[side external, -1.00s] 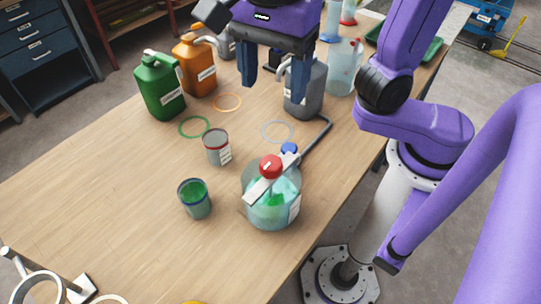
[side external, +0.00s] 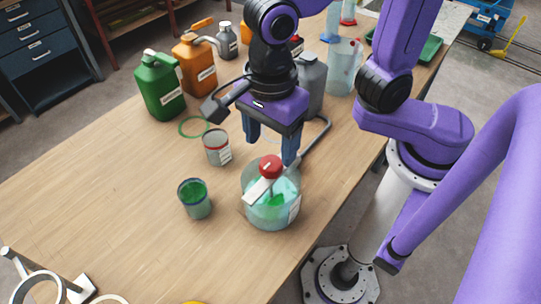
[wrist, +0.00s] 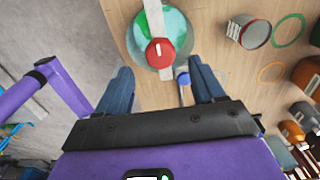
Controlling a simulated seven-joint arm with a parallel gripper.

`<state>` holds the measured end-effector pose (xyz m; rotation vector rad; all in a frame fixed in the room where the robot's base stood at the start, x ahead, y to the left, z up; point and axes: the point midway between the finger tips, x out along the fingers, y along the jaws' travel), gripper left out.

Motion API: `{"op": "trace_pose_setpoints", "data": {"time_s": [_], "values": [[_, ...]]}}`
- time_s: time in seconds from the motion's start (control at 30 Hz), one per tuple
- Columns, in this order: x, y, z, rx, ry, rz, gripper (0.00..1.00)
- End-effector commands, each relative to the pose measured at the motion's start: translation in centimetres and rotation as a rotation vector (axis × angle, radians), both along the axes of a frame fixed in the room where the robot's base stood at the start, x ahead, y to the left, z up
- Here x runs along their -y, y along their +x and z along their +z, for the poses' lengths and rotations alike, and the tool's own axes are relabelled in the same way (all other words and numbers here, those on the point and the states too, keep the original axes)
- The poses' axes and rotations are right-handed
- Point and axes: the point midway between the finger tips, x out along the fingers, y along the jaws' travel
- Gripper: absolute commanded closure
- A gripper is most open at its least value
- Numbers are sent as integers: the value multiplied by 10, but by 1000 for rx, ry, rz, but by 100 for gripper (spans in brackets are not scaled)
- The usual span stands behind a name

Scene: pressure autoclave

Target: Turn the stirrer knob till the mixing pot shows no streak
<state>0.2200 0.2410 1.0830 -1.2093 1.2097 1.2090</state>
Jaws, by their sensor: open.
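The mixing pot (side external: 262,213) is a clear round vessel near the table's right edge. Green and pale teal show unevenly inside it, also in the wrist view (wrist: 177,22). A pale bar crosses its top and carries the red stirrer knob (side external: 270,167), which has a white mark in the wrist view (wrist: 160,52). My gripper (side external: 271,146) is open and empty, fingers pointing down. It is above and just behind the knob in the side view. In the wrist view the knob lies beyond the fingertips, between their lines, apparently untouched.
A bent grey arm (side external: 318,142) runs from the pot's bar. A green-filled cup (side external: 196,207) and a labelled tin (side external: 217,155) stand left of the pot. Green (side external: 160,92) and orange (side external: 194,68) jugs stand farther back. The front left table is mostly clear.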

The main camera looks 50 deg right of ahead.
Motion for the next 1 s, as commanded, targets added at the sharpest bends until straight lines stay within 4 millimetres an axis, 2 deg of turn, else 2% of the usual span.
{"op": "trace_pose_setpoints", "data": {"time_s": [0.1,0.3,0.47,0.73,0.77,0.9,0.93,1.0], "values": [[1,-1,-21,-3,-6,1,32],[0,0,-43,-1,-3,0,32],[0,0,-50,0,-1,1,32],[0,0,-51,0,0,0,32],[0,0,-51,0,0,0,38],[0,0,-51,0,0,0,84],[0,0,-51,0,0,0,88],[0,0,-51,0,0,1,88]]}}
